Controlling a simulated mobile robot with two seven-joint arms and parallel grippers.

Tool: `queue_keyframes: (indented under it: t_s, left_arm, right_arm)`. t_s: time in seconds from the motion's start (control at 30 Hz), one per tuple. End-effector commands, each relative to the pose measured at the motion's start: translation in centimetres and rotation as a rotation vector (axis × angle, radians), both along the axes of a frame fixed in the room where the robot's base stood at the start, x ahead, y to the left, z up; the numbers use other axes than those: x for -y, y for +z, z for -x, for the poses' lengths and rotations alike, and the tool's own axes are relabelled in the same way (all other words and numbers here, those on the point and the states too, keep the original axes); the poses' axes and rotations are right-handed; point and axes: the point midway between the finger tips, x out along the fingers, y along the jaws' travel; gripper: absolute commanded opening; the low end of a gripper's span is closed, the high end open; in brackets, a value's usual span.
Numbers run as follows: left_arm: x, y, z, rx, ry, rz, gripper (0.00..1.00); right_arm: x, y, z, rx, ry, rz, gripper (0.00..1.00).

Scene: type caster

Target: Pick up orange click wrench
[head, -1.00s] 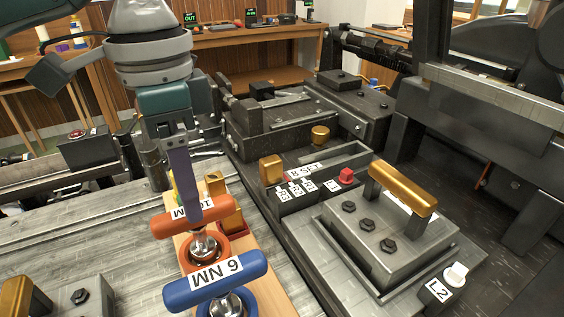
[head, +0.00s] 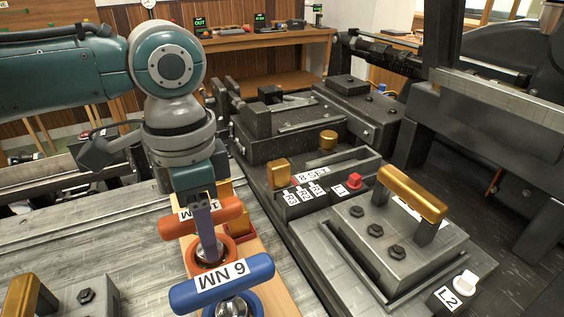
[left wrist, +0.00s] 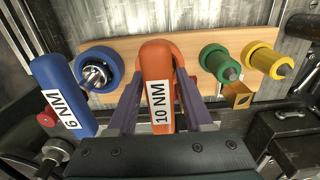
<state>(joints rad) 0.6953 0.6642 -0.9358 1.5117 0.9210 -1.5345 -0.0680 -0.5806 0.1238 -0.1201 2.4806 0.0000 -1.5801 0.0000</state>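The orange click wrench (head: 231,210), labelled 10 NM, stands in a wooden rack (head: 266,263) with its handle crosswise on top. In the left wrist view its handle (left wrist: 157,60) lies between the two purple fingers of my left gripper (left wrist: 160,92). The fingers are spread, one on each side, with small gaps beside the handle. In the head view my left gripper (head: 207,232) reaches down over the handle and hides part of its label. My right gripper is in neither view.
The blue 6 NM wrench (head: 222,283) stands close in front of the orange one, and also left of it in the left wrist view (left wrist: 62,95). Green (left wrist: 220,62) and yellow (left wrist: 268,62) tools are on the other side. A gold-handled metal block (head: 408,192) is to the right.

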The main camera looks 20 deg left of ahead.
Motion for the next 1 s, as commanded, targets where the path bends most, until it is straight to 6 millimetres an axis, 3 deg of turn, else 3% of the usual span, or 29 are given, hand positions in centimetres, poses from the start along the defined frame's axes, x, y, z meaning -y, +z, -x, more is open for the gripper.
queue_keyframes:
  t_s: [0.03, 0.43, 1.0]
  left_arm:
    - [0.01, 0.01, -0.01, 0.000, 0.000, 0.000, 0.44]
    - [0.01, 0.03, -0.01, 0.000, 0.000, 0.000, 0.00]
    - [0.01, 0.20, -0.04, 0.001, 0.000, 0.001, 0.00]
  right_arm:
    - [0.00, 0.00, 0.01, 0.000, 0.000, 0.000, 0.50]
    - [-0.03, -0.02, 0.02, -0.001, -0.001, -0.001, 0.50]
    - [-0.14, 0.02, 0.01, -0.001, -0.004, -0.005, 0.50]
